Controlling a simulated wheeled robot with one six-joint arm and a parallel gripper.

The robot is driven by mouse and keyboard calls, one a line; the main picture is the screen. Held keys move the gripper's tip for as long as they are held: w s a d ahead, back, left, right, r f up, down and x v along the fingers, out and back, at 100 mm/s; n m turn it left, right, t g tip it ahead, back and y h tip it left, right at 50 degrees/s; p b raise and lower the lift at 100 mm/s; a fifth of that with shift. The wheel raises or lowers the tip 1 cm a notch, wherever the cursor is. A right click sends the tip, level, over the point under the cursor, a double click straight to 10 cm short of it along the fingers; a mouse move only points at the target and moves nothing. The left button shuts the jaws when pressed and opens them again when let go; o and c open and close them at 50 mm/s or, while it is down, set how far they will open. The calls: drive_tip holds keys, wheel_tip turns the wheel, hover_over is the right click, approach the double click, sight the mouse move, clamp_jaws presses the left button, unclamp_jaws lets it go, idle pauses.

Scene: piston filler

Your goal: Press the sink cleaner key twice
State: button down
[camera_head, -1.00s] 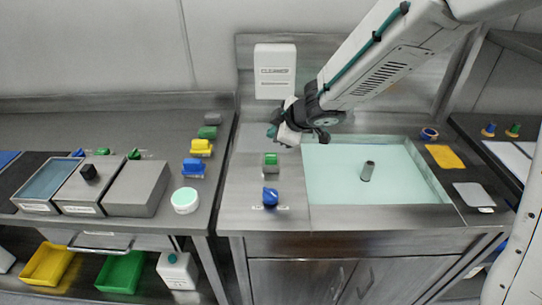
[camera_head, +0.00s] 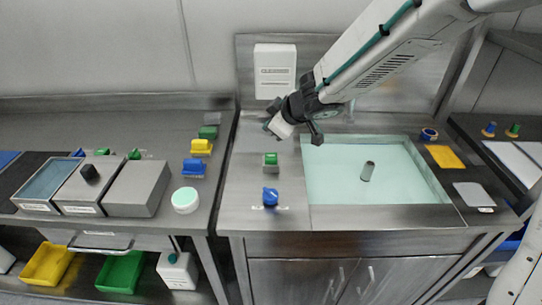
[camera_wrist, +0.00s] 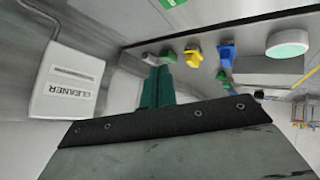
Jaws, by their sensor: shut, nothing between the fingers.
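The white cleaner box (camera_head: 275,72), labelled CLEANER, is on the wall behind the counter left of the sink.
The sink (camera_head: 330,180) holds pale water and a dark upright cylinder (camera_head: 367,171). A green block (camera_head: 271,160) and a blue knob (camera_head: 270,196) are on the counter left of it. Blue and yellow blocks and a round white-green container (camera_head: 185,201) stand on the left bench.

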sight(273, 158)
drive_tip(key=m, duration=0.5)
drive_tip(key=r+m, duration=0.1)
drive_tip(key=m, duration=0.9)
drive_tip(key=shift+w+d+r+m+h, duration=0.15)
drive_tip(key=shift+d+r+m+h, duration=0.15)
drive_tip(key=shift+m+h, duration=0.1)
drive_tip(key=shift+f, duration=0.15)
drive_tip(key=shift+f, duration=4.3)
drive_tip(key=shift+f, duration=0.1)
drive_tip(key=shift+f, duration=0.35)
